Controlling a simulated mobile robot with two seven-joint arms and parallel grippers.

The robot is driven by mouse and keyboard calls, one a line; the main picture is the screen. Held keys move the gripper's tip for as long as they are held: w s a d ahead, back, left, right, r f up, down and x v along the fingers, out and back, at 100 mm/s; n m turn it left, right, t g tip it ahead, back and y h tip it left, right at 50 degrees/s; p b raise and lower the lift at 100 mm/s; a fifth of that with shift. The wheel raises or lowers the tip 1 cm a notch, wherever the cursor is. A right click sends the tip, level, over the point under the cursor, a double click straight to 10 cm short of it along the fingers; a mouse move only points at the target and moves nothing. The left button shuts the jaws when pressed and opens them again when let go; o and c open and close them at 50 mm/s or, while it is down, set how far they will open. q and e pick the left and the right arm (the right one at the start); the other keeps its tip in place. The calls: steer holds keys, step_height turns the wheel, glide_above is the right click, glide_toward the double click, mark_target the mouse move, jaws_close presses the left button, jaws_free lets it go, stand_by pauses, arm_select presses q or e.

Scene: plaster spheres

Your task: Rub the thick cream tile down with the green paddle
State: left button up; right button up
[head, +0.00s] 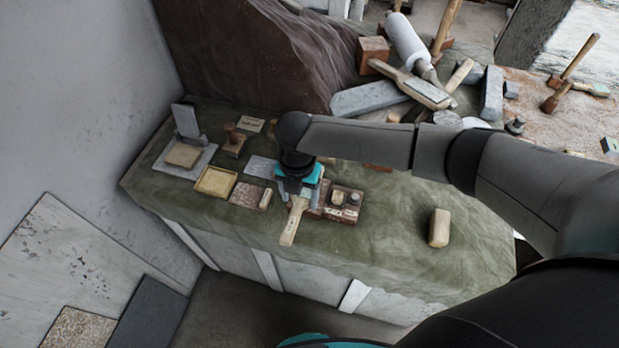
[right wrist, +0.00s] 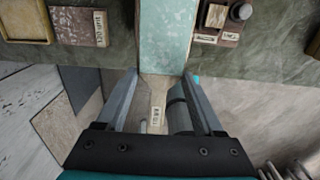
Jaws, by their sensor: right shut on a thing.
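My right gripper (head: 298,196) is over the green-covered bench, near its front edge. In the right wrist view its fingers (right wrist: 161,75) are shut on the green paddle (right wrist: 165,35), whose pale green face lies between and beyond the fingertips. In the head view the paddle's wooden, labelled handle (head: 291,226) points toward the front edge; its face is mostly hidden under the gripper. A thick cream tile (head: 184,155) lies at the left on a grey slab with an upright block behind it. The paddle is well apart from this tile. My left gripper is out of view.
A cream block (head: 439,228) lies at right. Mallets and stone pieces crowd the back. Bare cloth shows along the front.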

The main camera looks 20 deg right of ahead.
steer(key=shift+w+d+b, duration=0.45)
steer(key=shift+w+d, duration=0.3)
steer(key=shift+w, duration=0.3)
steer(key=shift+s+a+p, duration=0.6)
steer(key=shift+s+p, duration=0.25)
steer(key=shift+s, duration=0.05)
steer(key=shift+s+a+f, duration=0.15)
steer(key=shift+s+a, duration=0.55)
steer(key=shift+s, duration=0.35)
steer(key=shift+w+d+r, duration=0.35)
steer(key=shift+w+r, duration=0.05)
steer(key=shift+w, duration=0.15)
steer(key=shift+w+d+r, duration=0.35)
steer(key=shift+w, duration=0.15)
